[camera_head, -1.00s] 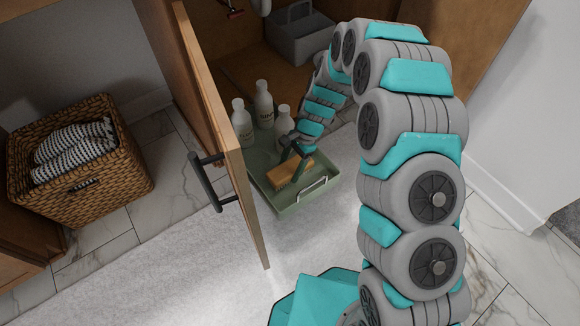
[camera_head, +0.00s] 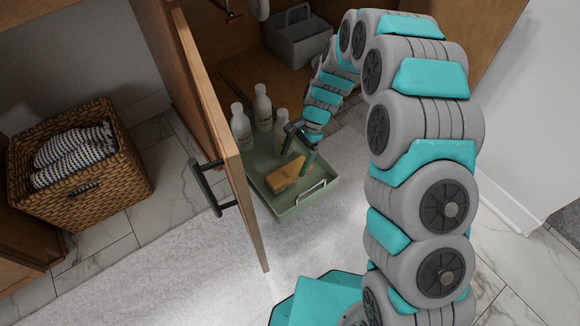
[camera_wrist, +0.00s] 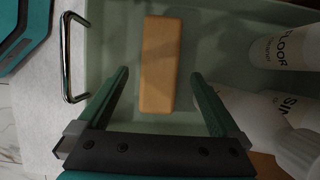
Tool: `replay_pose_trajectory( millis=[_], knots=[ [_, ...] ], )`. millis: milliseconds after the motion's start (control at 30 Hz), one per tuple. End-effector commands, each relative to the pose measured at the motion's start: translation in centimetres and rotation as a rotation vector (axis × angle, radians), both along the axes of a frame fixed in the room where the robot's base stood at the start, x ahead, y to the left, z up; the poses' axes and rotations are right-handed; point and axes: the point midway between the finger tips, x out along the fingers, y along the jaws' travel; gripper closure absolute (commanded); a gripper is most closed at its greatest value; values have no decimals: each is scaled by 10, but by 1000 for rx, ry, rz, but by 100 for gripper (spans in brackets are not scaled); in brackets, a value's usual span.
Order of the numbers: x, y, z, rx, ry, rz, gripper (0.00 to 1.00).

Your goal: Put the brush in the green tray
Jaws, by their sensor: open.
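The brush (camera_head: 286,174), a tan wooden block, lies in the green tray (camera_head: 297,209), towards its front. In the wrist view the brush (camera_wrist: 160,64) lies flat on the tray's floor, and no bristles show. My gripper (camera_head: 296,148) is above the tray, by the brush. In the wrist view its two green fingers (camera_wrist: 158,78) are spread wide and empty, with the brush between and beyond them, apart from both. The tray (camera_wrist: 220,75) has a metal handle at its near end.
Several white bottles (camera_head: 241,127) stand at the back of the tray. An open cabinet door (camera_head: 222,142) with a dark handle is close on the left. A grey caddy (camera_head: 300,38) sits inside the cabinet. A wicker basket (camera_head: 120,179) with towels stands at left.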

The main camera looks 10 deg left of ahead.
Motion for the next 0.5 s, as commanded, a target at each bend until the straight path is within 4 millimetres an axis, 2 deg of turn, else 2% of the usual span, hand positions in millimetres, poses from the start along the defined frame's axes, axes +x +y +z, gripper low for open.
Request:
replay_pose_trajectory(
  millis=[33, 200, 333, 500],
  knots=[
    [5, -3, 13, 1, -5, -1, 0],
    [13, -11, 40, 1, -4, 0, 0],
    [17, -15, 54, 1, -1, 0, 0],
    [20, -16, 61, 0, 0, 1, 0]
  ],
)
